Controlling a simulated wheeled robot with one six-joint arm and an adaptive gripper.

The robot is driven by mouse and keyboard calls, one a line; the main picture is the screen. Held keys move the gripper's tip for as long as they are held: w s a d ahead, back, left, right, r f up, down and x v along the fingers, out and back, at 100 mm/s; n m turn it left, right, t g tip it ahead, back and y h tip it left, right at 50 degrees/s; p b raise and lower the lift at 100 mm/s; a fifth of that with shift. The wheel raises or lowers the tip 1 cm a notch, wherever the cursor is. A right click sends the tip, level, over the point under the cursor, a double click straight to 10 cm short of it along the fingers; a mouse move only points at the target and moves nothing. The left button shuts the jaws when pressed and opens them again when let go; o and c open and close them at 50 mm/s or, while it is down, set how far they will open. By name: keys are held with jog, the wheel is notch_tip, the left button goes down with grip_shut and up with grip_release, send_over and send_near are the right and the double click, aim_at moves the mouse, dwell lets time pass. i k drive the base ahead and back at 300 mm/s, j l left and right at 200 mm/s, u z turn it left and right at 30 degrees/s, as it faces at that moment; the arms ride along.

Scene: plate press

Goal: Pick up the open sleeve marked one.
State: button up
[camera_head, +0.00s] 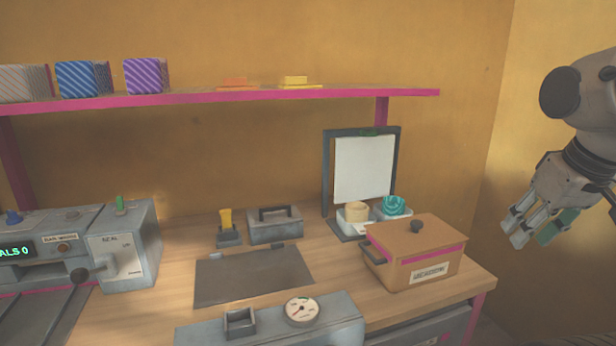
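I cannot make out a sleeve with a readable mark of one. Three striped sleeve-like boxes stand on the pink-edged shelf: an orange-and-grey one (22,83), a blue one (76,79) and a purple one (143,76). No number shows on them, and I cannot tell whether any is open. My gripper (537,228) hangs at the right, by the wall and well away from the shelf. A green piece (557,227) shows at its fingers; I cannot tell if it is held or part of the gripper.
The shelf (390,94) also bears flat orange (238,83) and yellow (300,82) pieces.

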aim_at(380, 217)
jog(key=z, duration=0.15)
jog(key=j+u, duration=0.15)
jog(key=u, duration=1.4)
jog(key=j+u, duration=0.2)
jog(key=k+l+z, duration=0.15)
jog(key=l, duration=0.3)
jog(key=k+l+z, duration=0.2)
jog(key=l, duration=0.25)
jog(key=l+z, duration=0.15)
jog(key=l, duration=0.25)
